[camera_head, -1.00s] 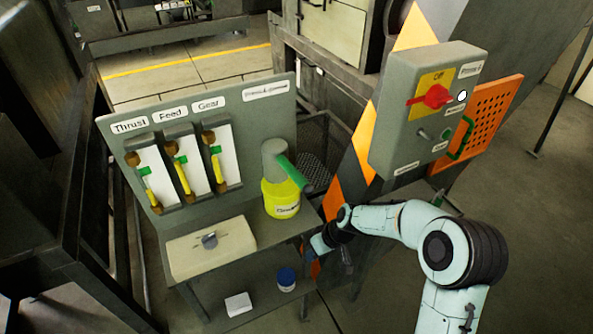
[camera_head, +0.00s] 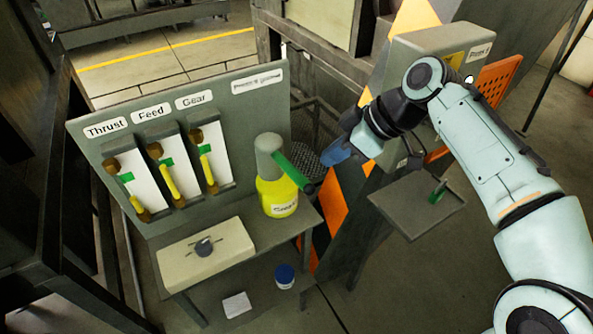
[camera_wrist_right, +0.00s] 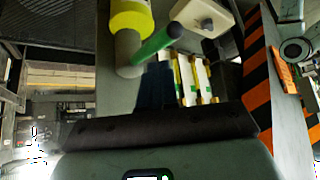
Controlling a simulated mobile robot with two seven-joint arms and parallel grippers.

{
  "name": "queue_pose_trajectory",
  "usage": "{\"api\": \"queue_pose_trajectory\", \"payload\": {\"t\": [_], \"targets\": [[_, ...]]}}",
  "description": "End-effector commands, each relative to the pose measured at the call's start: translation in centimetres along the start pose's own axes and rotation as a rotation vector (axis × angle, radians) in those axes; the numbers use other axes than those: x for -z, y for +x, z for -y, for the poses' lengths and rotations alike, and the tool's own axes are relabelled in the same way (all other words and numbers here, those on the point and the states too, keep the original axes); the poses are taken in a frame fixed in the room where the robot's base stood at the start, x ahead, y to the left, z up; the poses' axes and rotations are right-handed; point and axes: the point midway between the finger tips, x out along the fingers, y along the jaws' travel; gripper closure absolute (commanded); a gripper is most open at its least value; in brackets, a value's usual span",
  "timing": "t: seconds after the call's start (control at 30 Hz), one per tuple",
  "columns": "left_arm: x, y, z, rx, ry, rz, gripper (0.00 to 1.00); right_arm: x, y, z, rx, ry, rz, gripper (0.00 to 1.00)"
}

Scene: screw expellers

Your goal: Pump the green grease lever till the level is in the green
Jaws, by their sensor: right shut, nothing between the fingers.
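The green grease lever (camera_head: 291,172) slopes down to the right from the grey top of the yellow grease pump (camera_head: 277,197). The lever (camera_wrist_right: 158,44) and the yellow pump (camera_wrist_right: 131,20) also show in the right wrist view. My right gripper (camera_head: 335,152) is shut and empty, above and right of the lever's dark free end, apparently apart from it. In the wrist view its dark fingers (camera_wrist_right: 156,85) are close to the lever. Three gauges, Thrust (camera_head: 137,186), Feed (camera_head: 172,170) and Gear (camera_head: 210,158), have yellow columns and green marks. The Thrust and Feed yellow appears below the green. My left gripper is out of view.
The pump stands on a bench (camera_head: 302,217) beside a beige box (camera_head: 190,262) with a knob. A blue-lidded jar (camera_head: 285,276) is on the lower shelf. A striped post (camera_head: 330,215) and a small grey tray (camera_head: 410,205) stand to the right.

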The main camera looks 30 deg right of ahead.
Motion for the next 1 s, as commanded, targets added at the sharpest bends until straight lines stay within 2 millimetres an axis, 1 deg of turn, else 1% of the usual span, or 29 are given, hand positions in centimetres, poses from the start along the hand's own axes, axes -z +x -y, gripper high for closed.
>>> {"api": "queue_pose_trajectory", "payload": {"t": [0.03,0.13,0.47,0.57,0.8,1.0], "targets": [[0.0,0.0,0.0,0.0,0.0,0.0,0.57,0.1,-0.5,0.2,-0.001,-0.011,-0.003,1.0],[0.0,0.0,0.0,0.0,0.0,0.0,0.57,0.2,-0.8,0.4,-0.001,-0.019,-0.004,1.0],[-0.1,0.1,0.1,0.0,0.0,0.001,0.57,0.1,-0.6,0.4,0.0,-0.018,-0.003,1.0],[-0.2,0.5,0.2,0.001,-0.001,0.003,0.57,0.0,0.1,0.4,0.001,-0.017,-0.002,1.0],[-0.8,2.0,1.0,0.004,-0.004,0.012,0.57,0.0,3.1,0.4,0.002,-0.017,-0.002,1.0],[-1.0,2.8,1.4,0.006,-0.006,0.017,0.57,0.0,5.3,0.4,0.001,-0.016,-0.002,1.0]]}}
